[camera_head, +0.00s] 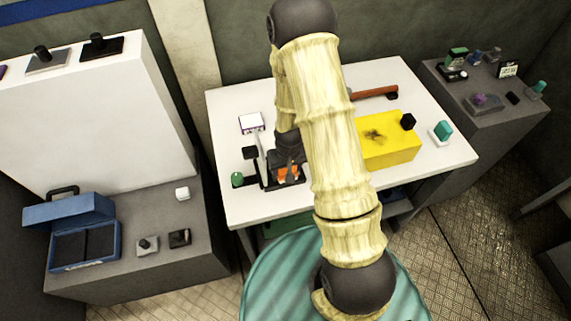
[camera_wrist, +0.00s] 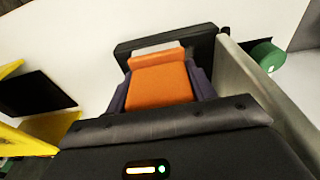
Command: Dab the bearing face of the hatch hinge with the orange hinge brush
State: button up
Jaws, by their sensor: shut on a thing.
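My gripper (camera_head: 287,160) is low over the left part of the white table and points down. In the wrist view its dark fingers are on both sides of an orange block-shaped piece (camera_wrist: 160,86), which I take as the orange hinge brush; it shows as a small orange patch in the head view (camera_head: 288,174). Its bristles are hidden. A black holder or base (camera_head: 267,184) lies right at the gripper, with a pale upright plate (camera_head: 262,165) on its left. I cannot tell whether the brush touches the holder. I cannot clearly make out the hatch hinge or its bearing face.
A yellow block (camera_head: 388,142) with a dark smudge stands right of my arm. A green round piece (camera_head: 237,179) lies at the table's left edge. A red-brown bar (camera_head: 374,93) and a teal item (camera_head: 442,130) are also on the table (camera_head: 235,112). My arm hides its middle.

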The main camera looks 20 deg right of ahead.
dwell(0.3)
jog(key=shift+w+f, duration=0.1)
jog(key=shift+w, duration=1)
jog(key=shift+s, duration=1.05)
jog(key=shift+w, duration=0.1)
jog(key=shift+w, duration=1)
jog(key=shift+s, duration=0.1)
jog(key=shift+s, duration=1.15)
